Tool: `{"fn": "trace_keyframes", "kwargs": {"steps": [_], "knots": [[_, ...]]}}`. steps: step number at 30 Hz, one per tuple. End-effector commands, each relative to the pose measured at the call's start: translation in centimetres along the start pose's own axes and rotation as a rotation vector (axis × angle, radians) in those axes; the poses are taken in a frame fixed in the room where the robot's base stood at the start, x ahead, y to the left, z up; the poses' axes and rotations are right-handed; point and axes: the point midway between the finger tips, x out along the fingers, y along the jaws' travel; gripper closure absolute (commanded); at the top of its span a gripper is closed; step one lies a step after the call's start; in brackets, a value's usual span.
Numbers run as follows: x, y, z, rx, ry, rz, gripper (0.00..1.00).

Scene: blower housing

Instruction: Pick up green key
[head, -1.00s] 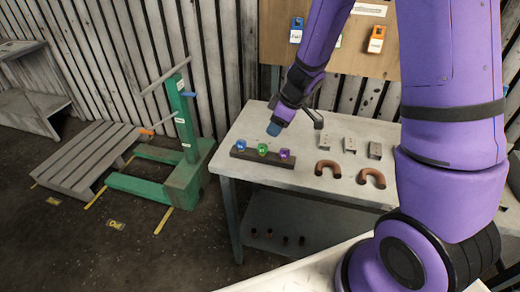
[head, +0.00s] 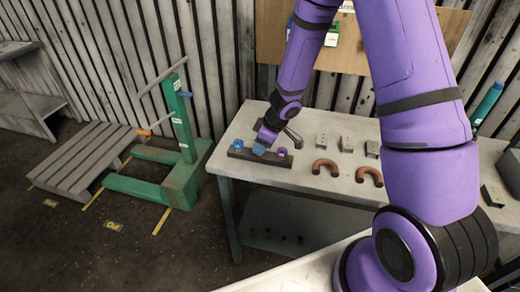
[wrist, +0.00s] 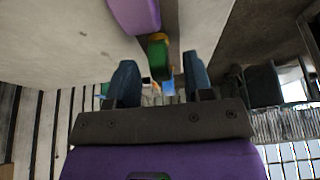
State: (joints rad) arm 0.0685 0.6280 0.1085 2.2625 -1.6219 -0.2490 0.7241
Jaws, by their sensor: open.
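The green key (wrist: 157,58) shows in the wrist view between the two blue fingers of my gripper (wrist: 160,60). Contact between the fingers and the key cannot be made out. In the head view my gripper (head: 259,149) is down at the middle of the dark key rack (head: 285,162) and hides the green key. The gripper is open. The blue key (head: 238,144) stands to its left on the rack and the purple key (head: 281,152) to its right. The purple key (wrist: 135,15) is large at the top of the wrist view.
The rack lies near the front edge of the pale workbench (head: 225,160). Two brown U-shaped pipes (head: 325,167) and several small grey blocks (head: 346,143) lie to its right. A board (head: 355,55) with a green-and-white tag (head: 331,36) stands behind.

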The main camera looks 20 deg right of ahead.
Motion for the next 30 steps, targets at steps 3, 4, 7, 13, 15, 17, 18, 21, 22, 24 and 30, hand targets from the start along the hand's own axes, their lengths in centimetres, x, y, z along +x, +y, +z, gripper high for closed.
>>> {"fn": "trace_keyframes", "kwargs": {"steps": [3,4,7,13,15,17,18,21,22,24,30], "knots": [[0.85,-0.07,-0.01,-0.001,-0.001,-0.001,0.53],[0.97,-0.07,-0.01,0.000,-0.001,-0.001,0.53],[1.15,-0.07,-0.01,-0.001,-0.001,0.000,0.53],[1.13,-0.06,-0.02,-0.001,-0.001,0.000,0.58],[1.12,-0.06,-0.02,-0.001,-0.001,0.000,0.74],[1.12,-0.06,-0.02,-0.001,-0.001,0.000,0.88],[1.11,-0.06,-0.02,-0.001,-0.001,0.000,0.97],[1.11,-0.06,-0.02,-0.001,0.000,0.000,1.00],[1.11,-0.06,-0.02,-0.001,0.000,0.000,1.00],[1.10,-0.05,-0.02,-0.001,0.000,0.000,1.00],[0.98,-0.05,-0.09,-0.001,0.000,0.000,1.00]]}}
